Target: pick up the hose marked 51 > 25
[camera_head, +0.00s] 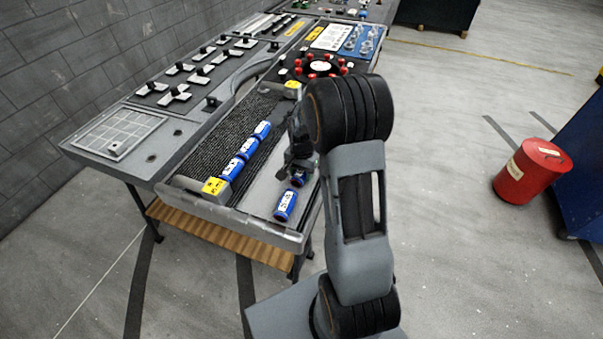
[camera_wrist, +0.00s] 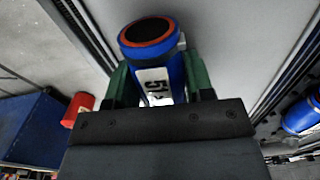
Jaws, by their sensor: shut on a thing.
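My gripper (camera_wrist: 158,88) is shut on a blue hose (camera_wrist: 160,60) in the wrist view. The hose has a dark open end with an orange-red ring. Its white label reads "51" and the rest is hidden by my gripper. In the head view my gripper (camera_head: 300,165) is at the right part of the table, mostly behind my arm, and the held hose (camera_head: 298,180) shows only in part. A row of several blue hoses (camera_head: 245,151) lies to the left on a dark ribbed strip.
Yellow-marked blocks stand at the near end (camera_head: 214,187) and far end (camera_head: 293,90) of the strip. A round plate with red knobs (camera_head: 318,67) is behind. A red drum (camera_head: 530,170) stands on the floor at right, beside a blue cabinet (camera_head: 585,150).

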